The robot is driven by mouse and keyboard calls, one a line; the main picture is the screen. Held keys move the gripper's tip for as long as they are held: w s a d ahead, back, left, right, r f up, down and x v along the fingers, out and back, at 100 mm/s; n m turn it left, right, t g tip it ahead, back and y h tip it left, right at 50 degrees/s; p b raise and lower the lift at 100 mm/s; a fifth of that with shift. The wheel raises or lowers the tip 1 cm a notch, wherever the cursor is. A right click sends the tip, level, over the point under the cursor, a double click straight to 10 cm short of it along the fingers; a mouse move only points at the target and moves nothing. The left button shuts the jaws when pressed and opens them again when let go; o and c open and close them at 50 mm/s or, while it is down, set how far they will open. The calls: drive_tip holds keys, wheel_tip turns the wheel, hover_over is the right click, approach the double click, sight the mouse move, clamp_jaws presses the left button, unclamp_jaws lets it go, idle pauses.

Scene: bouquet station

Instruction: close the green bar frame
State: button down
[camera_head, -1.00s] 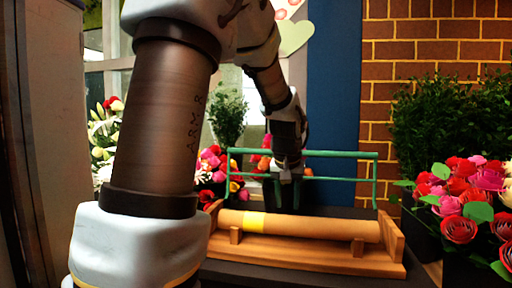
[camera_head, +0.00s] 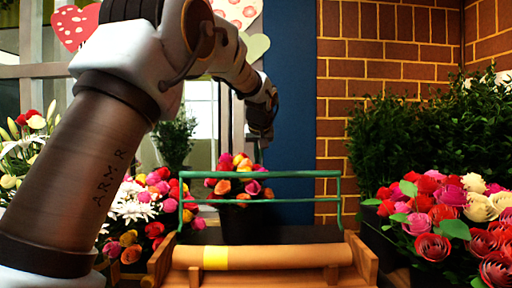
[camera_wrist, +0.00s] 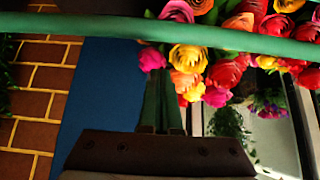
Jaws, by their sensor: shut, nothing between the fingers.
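The green bar frame (camera_head: 300,174) stands upright at the back of a wooden cradle (camera_head: 365,262), with two long rails and end posts. A tan roll (camera_head: 285,256) with a yellow band lies in the cradle. My gripper (camera_head: 259,158) is shut and empty, at the frame's upper rail near its middle; I cannot tell whether it touches. In the wrist view a green bar (camera_wrist: 200,33) crosses the top, beyond the closed fingertips (camera_wrist: 160,78).
A dark pot of roses (camera_head: 240,190) stands behind the frame. More flowers (camera_head: 130,210) stand at left. Red and cream roses (camera_head: 450,215) and leafy plants (camera_head: 410,140) crowd the right, before a brick wall (camera_head: 385,50).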

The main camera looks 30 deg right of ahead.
drive_tip(key=f, duration=0.1)
drive_tip(key=s+f+p, duration=0.1)
drive_tip(key=f, duration=0.1)
drive_tip(key=shift+s+a+p, duration=0.25)
drive_tip(key=shift+p, duration=0.05)
drive_tip(key=shift+f+b, duration=0.1)
drive_tip(key=shift+b, duration=0.2)
